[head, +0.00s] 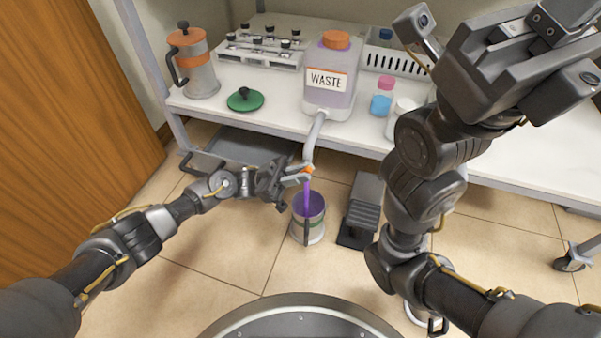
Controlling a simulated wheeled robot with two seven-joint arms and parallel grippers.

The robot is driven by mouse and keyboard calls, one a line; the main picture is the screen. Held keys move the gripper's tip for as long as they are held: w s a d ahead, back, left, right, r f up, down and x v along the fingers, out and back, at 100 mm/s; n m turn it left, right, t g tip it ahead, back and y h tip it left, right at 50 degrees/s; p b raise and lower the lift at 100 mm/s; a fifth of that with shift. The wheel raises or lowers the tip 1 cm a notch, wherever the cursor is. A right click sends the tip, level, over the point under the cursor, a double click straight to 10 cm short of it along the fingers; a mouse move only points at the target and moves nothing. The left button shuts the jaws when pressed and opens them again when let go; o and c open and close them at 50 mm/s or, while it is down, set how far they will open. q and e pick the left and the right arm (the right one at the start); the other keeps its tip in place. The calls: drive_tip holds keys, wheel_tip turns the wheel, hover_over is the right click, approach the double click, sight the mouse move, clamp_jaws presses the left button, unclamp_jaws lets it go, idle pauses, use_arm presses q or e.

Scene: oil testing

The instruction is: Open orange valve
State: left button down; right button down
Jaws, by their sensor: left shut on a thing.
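The orange valve (307,169) sits near the lower end of a grey pipe (313,138) that comes down from the white jug labelled WASTE (331,78). My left gripper (289,178) is at the valve from the left, shut on its orange handle; the fingers partly hide it. A purple stream (307,195) runs from the pipe's end down into a metal pitcher (307,228) on the floor, which holds purple liquid. My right gripper (545,60) is raised high at the upper right, close to the camera, away from the valve; its finger opening is unclear.
The white bench (220,106) carries an orange-topped pot (193,62), a green lid (245,99), a rack of black-capped items (262,50) and bottles (382,97). A dark grey pedal-like object (361,212) stands right of the pitcher. Floor left of the pitcher is clear.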

use_arm(q)
drive_tip(key=c, duration=1.7)
unclamp_jaws()
drive_tip(key=shift+w+a+f+p, duration=0.2)
drive_tip(key=shift+a+f+p, duration=0.1)
drive_tip(key=shift+a, duration=0.15)
drive_tip(key=w+a, duration=0.1)
drive_tip(key=a, duration=0.2)
drive_tip(key=w+a+p, duration=0.1)
drive_tip(key=a, duration=0.3)
drive_tip(key=w+a, duration=0.1)
drive_tip(key=a, duration=0.3)
drive_tip(key=shift+w+a, duration=0.25)
drive_tip(key=shift+w, duration=0.05)
